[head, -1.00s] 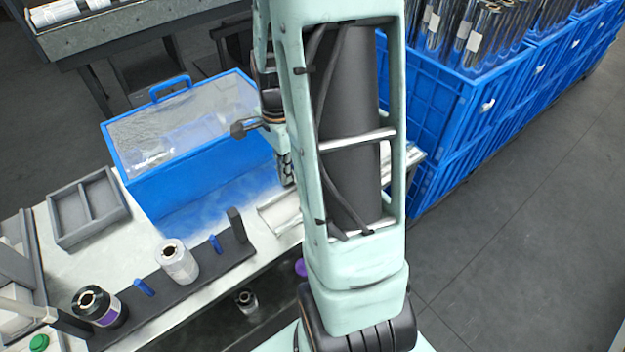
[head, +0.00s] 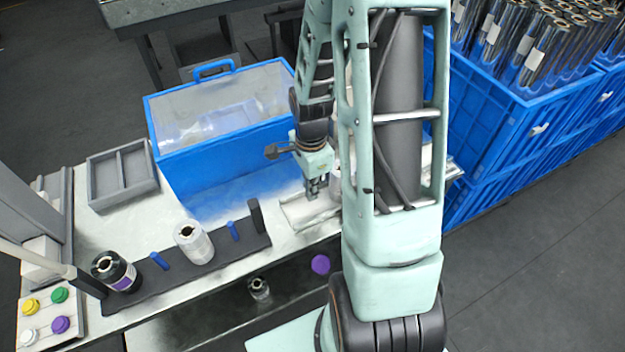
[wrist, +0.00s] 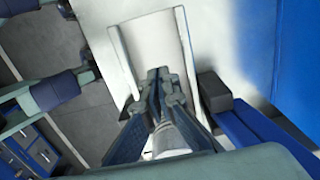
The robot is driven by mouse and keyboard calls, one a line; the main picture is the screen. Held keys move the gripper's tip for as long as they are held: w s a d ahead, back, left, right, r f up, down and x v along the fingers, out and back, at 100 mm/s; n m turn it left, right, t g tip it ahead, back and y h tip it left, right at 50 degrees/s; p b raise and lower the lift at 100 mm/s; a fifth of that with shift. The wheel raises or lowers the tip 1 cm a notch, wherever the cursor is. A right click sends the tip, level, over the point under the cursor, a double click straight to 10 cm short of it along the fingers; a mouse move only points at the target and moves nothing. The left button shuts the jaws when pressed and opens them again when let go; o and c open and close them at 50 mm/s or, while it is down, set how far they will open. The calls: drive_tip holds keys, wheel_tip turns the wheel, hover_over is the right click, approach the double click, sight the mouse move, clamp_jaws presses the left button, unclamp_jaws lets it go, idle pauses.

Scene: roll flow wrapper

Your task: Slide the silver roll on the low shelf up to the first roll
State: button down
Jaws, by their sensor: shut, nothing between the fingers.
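A silver-white roll (head: 194,241) stands upright on a long dark rack (head: 225,252) on the table, between two blue pegs. A black roll with a purple band (head: 117,270) stands at the rack's left end. Another small silver roll (head: 259,289) stands on the dark shelf beneath the tabletop. My gripper (head: 317,192) points down above the pale tray at the table's right end, away from these rolls. In the wrist view my gripper (wrist: 160,85) is shut and empty over that tray. A pale cylinder (wrist: 170,142) shows behind the fingers, partly hidden.
A blue box with a clear lid (head: 230,150) stands behind the rack. A grey divided tray (head: 122,174) lies at the left, and coloured buttons (head: 60,324) are at the front left. A purple round thing (head: 320,264) is under the table edge. Blue crates (head: 520,130) stand at right.

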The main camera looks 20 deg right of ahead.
sight(336, 187)
wheel_tip(336, 187, down, 4)
drive_tip(key=shift+r, duration=0.25)
drive_tip(key=shift+d+r, duration=0.15)
drive_tip(key=shift+d, duration=0.45)
drive_tip(key=shift+d+r, duration=0.15)
drive_tip(key=shift+d, duration=1.25)
drive_tip(key=shift+w+d, duration=0.1)
drive_tip(key=shift+d, duration=1.5)
drive_tip(key=shift+a, duration=0.1)
